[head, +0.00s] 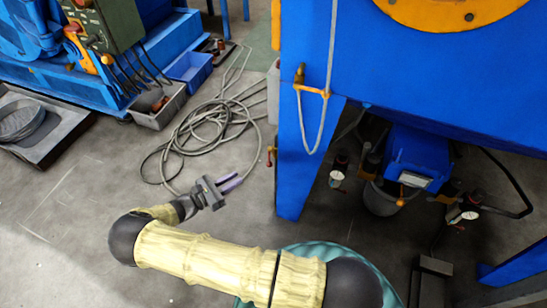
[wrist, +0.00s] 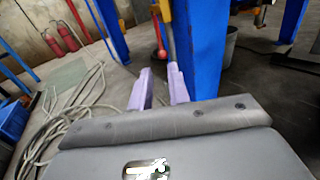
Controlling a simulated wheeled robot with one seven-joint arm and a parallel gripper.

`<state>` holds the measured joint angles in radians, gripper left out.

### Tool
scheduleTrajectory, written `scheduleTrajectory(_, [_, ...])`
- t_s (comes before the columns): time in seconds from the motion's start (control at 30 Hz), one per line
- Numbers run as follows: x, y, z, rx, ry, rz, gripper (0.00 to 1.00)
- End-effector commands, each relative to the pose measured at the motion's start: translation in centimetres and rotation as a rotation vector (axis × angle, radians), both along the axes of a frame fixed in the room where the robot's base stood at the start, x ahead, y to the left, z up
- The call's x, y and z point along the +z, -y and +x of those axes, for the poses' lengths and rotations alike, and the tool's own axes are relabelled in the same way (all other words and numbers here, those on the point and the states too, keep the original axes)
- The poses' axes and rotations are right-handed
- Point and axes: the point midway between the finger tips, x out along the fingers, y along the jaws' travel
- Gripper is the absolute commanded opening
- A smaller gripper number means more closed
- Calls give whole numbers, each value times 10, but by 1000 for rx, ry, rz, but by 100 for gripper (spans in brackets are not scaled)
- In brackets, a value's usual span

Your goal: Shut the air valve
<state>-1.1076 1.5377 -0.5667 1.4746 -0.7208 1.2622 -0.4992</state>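A small valve with a red lever handle (head: 270,156) is beside the blue leg of the big blue machine in the head view. In the wrist view the red lever (wrist: 158,35) hangs down, with a round red end, beside an upright pipe (wrist: 171,42). I take this for the air valve; its body is small and partly out of frame. My gripper (head: 236,181) has light purple fingers and is left of the blue leg, pointing towards it. In the wrist view my gripper (wrist: 159,69) is open and empty, with the lever ahead between and beyond the fingertips, apart from them.
The blue leg (head: 297,165) stands just right of my gripper. A coiled grey hose (head: 205,130) lies on the floor behind it. A brass fitting (head: 300,75) with a looped hose is on the machine. A grey bin (head: 157,105) stands at the left.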

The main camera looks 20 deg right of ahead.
Motion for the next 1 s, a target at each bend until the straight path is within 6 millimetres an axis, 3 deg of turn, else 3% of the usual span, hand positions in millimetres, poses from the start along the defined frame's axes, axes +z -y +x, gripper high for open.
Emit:
scheduleTrajectory(0.8, [-4, 131, 47, -5, 0, 0, 18])
scheduleTrajectory(1.0, [-2, 152, 55, -4, 1, 1, 18])
